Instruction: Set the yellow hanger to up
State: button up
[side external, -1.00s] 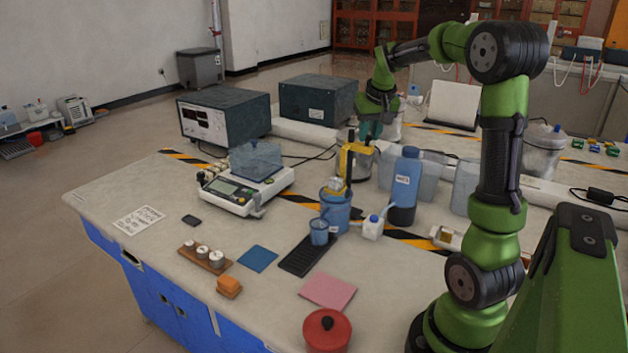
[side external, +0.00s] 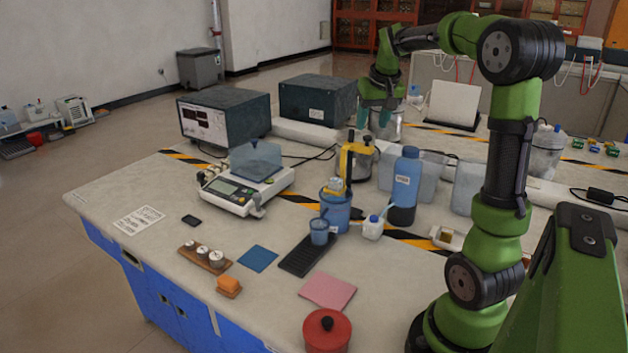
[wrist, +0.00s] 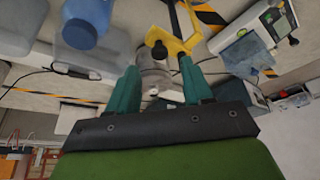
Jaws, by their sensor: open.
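The yellow hanger (side external: 356,149) is a yellow bracket at the top of a dark upright post, above and behind a blue pot (side external: 335,212). In the wrist view the hanger (wrist: 172,43) shows near the top centre, with a dark round knob on it. My gripper (side external: 374,118) is in the air above and behind the hanger, apart from it. Its teal fingers (wrist: 158,82) are spread with nothing held between them. The hanger lies beyond the fingertips in the wrist view. I cannot tell whether it is fully raised.
A blue bottle (side external: 405,183) stands right of the hanger, with a small white jug (side external: 372,228) in front. A metal pot (side external: 361,168) stands behind it. A balance (side external: 243,190) is to the left. A blue mug (side external: 318,233) sits on a black mat (side external: 300,262).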

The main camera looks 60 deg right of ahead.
jog(key=v, duration=1.3)
jog(key=shift+r, duration=0.25)
jog(key=w+a+f+n+t+y, duration=0.1)
jog(key=a+f, duration=0.4)
jog(key=a, duration=0.2)
jog(key=w+a+f+t+y, duration=0.1)
jog(key=a+f+t, duration=0.1)
jog(key=a+f, duration=0.35)
jog(key=s+a+f+n+y, duration=0.1)
jog(key=s+a+f+n, duration=0.1)
jog(key=a, duration=0.6)
jog(key=s+a+f+n+t+y, duration=0.1)
jog(key=s+a+f+n+y, duration=0.1)
jog(key=a, duration=0.6)
jog(key=s+f, duration=0.1)
jog(key=s, duration=0.1)
jog(key=shift+s+a+f, duration=0.25)
jog(key=shift+s, duration=0.1)
jog(key=shift+o, duration=0.5)
